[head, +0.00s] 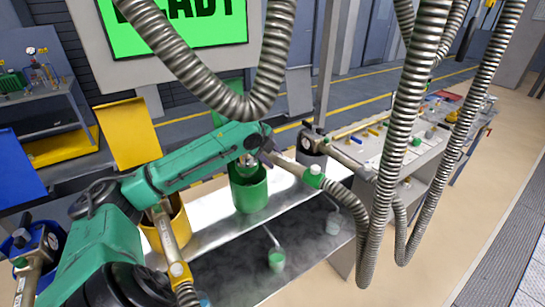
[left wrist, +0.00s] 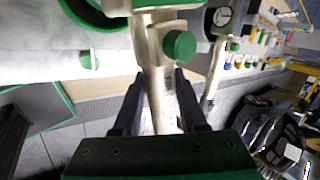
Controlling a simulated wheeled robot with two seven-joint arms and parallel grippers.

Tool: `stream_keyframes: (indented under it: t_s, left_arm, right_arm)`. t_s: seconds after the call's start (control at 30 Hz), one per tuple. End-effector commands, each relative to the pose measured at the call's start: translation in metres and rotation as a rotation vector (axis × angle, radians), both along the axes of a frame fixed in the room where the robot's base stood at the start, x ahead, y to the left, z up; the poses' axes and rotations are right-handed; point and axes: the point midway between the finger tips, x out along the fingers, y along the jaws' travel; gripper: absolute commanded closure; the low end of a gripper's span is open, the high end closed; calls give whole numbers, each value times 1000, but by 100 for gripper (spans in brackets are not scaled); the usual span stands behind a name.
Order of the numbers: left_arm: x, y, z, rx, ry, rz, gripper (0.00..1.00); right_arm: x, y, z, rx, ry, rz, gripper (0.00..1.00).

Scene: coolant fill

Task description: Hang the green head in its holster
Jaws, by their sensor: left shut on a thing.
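The green head (head: 313,176) is a pale metal body with a green knob, its ribbed hose trailing right. My left gripper (head: 268,155) is shut on its body. In the left wrist view, the dark fingers (left wrist: 159,100) lie on either side of the pale body, below the green knob (left wrist: 180,45). A green cup-like holster (head: 250,192) stands on the metal bench just below my left wrist. A green rim also shows at the upper left of the wrist view (left wrist: 92,18). My arm partly hides the holster's mouth. My right gripper is not in view.
A yellow holster (head: 180,226) with a yellow-marked head (head: 177,270) is at left, a grey holster (head: 313,151) behind right. Thick ribbed hoses (head: 425,60) hang at right and overhead.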

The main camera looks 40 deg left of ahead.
Motion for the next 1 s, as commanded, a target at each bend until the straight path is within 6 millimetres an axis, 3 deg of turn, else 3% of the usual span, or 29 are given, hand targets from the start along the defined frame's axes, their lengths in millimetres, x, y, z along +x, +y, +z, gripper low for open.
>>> stream_keyframes:
  t_s: [0.13, 0.7, 1.0]
  left_arm:
    - [-2, -1, 0, -2, -6, -8, 100]
    - [-2, -1, -53, -4, -6, -7, 100]
    - [-2, -1, -56, -4, -7, -7, 100]
  right_arm:
    - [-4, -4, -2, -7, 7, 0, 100]
    - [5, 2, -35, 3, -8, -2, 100]
    - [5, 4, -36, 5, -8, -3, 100]
